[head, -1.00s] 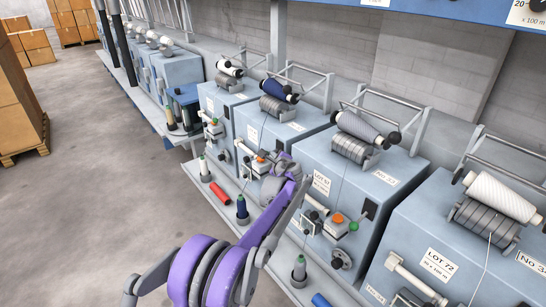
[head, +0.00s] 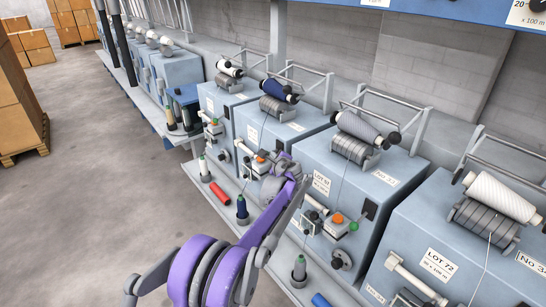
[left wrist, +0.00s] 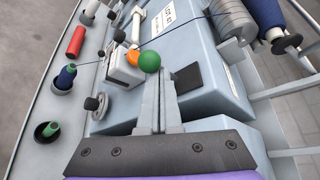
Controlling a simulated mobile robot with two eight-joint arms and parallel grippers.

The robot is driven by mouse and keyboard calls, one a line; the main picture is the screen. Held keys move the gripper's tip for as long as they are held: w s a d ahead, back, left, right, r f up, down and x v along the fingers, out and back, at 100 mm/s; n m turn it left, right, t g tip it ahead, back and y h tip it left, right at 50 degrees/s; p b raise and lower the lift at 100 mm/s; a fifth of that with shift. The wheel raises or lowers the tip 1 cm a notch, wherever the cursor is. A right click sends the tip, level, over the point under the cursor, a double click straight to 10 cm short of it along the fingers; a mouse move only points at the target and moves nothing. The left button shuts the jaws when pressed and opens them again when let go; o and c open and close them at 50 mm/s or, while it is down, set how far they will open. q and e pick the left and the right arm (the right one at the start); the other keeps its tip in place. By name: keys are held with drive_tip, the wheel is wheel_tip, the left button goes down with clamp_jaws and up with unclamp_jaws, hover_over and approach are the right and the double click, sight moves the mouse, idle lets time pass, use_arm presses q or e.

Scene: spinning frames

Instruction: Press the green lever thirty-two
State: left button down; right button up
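The green ball-topped lever (left wrist: 149,61) sticks out beside an orange button (left wrist: 133,57) on a white box on the front of a blue-grey spinning machine (head: 258,123) with dark blue yarn. The number on this machine is not readable to me. My left gripper (left wrist: 159,78) appears shut, its two grey fingers side by side and empty. Its tips lie right by the green ball in the left wrist view; whether they touch it I cannot tell. In the head view my purple left arm reaches to this machine, and the gripper hides the lever. My right gripper is not in view.
The neighbouring machine (head: 330,160) has its own orange button (head: 338,218) and green lever (head: 353,226). On the ledge stand a dark blue bobbin (left wrist: 65,78) and a green-topped one (left wrist: 50,129); a red tube (left wrist: 76,41) lies there.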

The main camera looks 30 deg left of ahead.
use_arm(q)
drive_tip(key=shift+r+p, duration=0.45)
drive_tip(key=shift+r, duration=0.35)
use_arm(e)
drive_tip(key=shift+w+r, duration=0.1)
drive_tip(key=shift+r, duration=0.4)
use_arm(q)
drive_tip(key=shift+s+d, duration=0.1)
